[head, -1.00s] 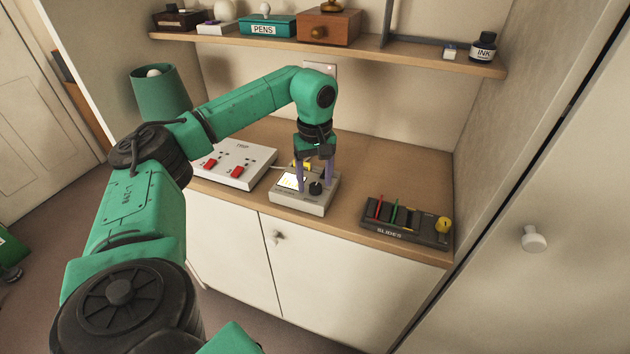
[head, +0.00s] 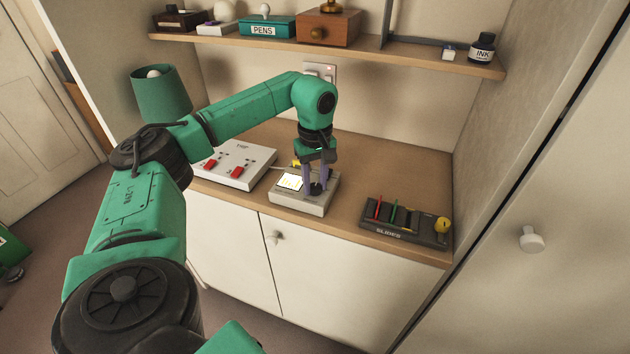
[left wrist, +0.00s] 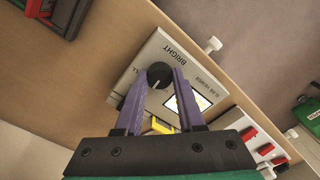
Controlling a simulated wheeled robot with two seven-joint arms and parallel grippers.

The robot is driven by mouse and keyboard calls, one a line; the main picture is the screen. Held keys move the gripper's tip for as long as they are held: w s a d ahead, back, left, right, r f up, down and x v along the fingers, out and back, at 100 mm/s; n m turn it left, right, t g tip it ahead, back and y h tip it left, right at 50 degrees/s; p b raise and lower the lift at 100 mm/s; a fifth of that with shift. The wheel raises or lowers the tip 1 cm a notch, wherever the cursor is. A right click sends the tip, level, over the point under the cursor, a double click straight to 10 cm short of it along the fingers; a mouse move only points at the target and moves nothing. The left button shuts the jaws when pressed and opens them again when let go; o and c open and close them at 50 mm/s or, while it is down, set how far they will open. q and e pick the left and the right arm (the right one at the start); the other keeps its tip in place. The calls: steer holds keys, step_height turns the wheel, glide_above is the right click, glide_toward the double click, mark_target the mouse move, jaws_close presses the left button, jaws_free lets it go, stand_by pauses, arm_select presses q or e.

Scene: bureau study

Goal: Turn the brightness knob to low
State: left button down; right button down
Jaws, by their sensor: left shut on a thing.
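The brightness knob (head: 317,188) is a small black dial on the top of a light grey viewer box (head: 303,206) with a lit screen (head: 290,181). My left gripper (head: 315,186) reaches down from above, its purple fingers on either side of the knob and shut on it. In the left wrist view the knob (left wrist: 159,75) shows between the fingertips (left wrist: 158,78), with a pale pointer line and the word BRIGHT beside it. The knob's scale marks are too small or hidden to read. A yellow part (left wrist: 160,126) shows behind the fingers. My right gripper is not in view.
A white box with red switches (head: 232,165) stands left of the viewer. A dark SLIDES rack (head: 405,222) stands to the right, with bare desk between. A shelf (head: 420,59) runs above at the back. A green lamp (head: 160,92) stands at the left.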

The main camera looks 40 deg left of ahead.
arm_select(q)
steer(key=n+p, duration=0.1)
steer(key=n, duration=0.3)
steer(key=shift+r+n, duration=0.1)
steer(key=shift+n, duration=0.3)
steer(key=shift+n+p, duration=0.65)
steer(key=shift+n, duration=1.45)
steer(key=c, duration=0.5)
jaws_free()
